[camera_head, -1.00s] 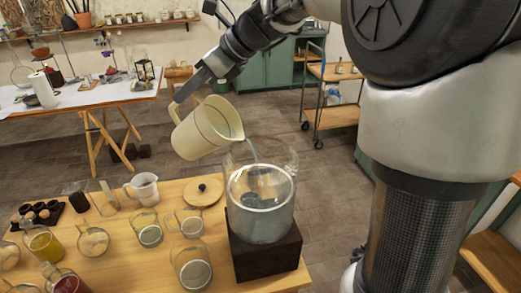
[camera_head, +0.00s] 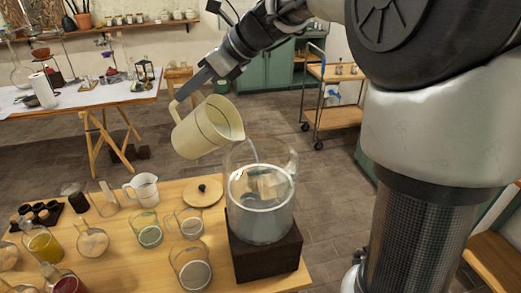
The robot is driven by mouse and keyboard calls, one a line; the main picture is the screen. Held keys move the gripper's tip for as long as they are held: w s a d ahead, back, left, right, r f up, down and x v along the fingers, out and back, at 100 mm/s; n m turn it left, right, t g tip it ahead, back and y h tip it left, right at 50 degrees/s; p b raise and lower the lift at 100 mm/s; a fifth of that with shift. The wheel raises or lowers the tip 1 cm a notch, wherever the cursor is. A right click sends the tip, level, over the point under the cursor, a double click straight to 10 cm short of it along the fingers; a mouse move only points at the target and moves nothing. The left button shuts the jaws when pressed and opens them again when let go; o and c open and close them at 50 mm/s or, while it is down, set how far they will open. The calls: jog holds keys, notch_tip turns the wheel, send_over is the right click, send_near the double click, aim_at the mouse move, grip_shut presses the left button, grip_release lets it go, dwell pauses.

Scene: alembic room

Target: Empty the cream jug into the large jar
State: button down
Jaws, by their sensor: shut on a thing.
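The cream jug (camera_head: 202,128) is tilted with its spout down to the right, above and to the left of the large jar's rim. A thin stream runs from its spout into the large jar (camera_head: 261,207). The jar is clear glass with a handle, stands upright on a dark block, and holds pale liquid. My gripper (camera_head: 186,93) is shut on the jug's handle at the upper left. The fingertips are partly hidden at the handle. How much is left inside the jug cannot be seen.
The dark block (camera_head: 265,254) stands near the wooden table's right edge. To its left are several glass vessels, a white jug (camera_head: 144,187) and a round wooden lid (camera_head: 203,192). A trestle table (camera_head: 95,105) and a trolley (camera_head: 331,115) stand farther back.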

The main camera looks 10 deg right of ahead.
jog(key=shift+s+d+r+t+y+b, duration=0.2)
jog(key=shift+s+d+r+y+b, duration=0.2)
jog(key=shift+d+b, duration=0.2)
jog(key=shift+s+d+r+t+y+b, duration=0.25)
jog(key=shift+d+r+y+b, duration=0.15)
jog(key=shift+d+r+b, duration=0.15)
dwell(2.9)
jog(key=shift+s+d+r+t+y+b, duration=0.1)
jog(key=shift+s+d+r+y+b, duration=0.2)
jog(key=shift+d, duration=0.25)
jog(key=shift+s+d+r+t+y+b, duration=0.15)
jog(key=shift+s+d+y+b, duration=0.1)
jog(key=shift+d+b, duration=0.25)
jog(key=shift+s+d+r+t+y+b, duration=0.1)
jog(key=shift+s+d+r+y+b, duration=0.15)
jog(key=shift+d, duration=0.35)
dwell(2.3)
